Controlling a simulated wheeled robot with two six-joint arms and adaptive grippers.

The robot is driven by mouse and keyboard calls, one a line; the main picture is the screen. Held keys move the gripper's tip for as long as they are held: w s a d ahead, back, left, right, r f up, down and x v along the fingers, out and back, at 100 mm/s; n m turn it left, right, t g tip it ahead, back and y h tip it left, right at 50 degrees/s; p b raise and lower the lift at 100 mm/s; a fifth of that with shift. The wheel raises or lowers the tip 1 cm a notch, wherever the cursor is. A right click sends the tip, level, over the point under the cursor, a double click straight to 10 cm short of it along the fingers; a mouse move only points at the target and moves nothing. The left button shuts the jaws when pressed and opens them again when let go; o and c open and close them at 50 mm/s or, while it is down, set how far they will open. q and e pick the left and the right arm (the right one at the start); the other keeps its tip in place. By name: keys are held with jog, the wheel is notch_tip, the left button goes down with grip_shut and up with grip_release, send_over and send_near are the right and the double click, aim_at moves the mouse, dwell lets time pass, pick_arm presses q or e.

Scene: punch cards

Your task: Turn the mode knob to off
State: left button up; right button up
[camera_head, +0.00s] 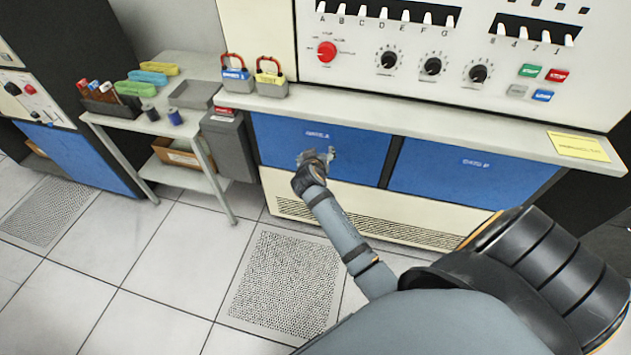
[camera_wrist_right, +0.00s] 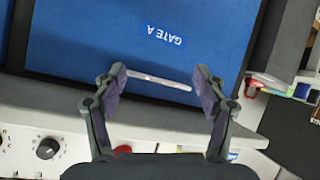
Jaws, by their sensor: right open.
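A red knob (camera_head: 327,51) with small labels around it sits at the left of the cream control panel; I cannot read the labels. Three black dial knobs are to its right, the nearest one (camera_head: 388,60) beside it. In the right wrist view, which is upside down, a sliver of the red knob (camera_wrist_right: 122,150) and a black dial (camera_wrist_right: 47,148) show past my gripper. My right gripper (camera_head: 316,158) is open and empty, in front of the blue GATE A panel, below the counter and the knobs. In the wrist view its fingers (camera_wrist_right: 160,76) frame a pale handle bar without closing on it. My left gripper is not in view.
A counter ledge (camera_head: 430,122) juts out between my right gripper and the knobs. Blue and yellow padlock blocks (camera_head: 238,80) stand at its left end, a yellow note (camera_head: 578,146) at its right. White switches (camera_head: 383,14) and coloured buttons (camera_head: 530,71) are on the panel.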

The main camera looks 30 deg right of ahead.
notch_tip(320, 180, down, 10)
jog(key=s+a+n+y, duration=0.1)
jog(key=s, duration=0.1)
jog(key=shift+a+n+g+y, duration=0.3)
jog(key=shift+n+g+y, duration=0.1)
jog(key=shift+r, duration=0.1)
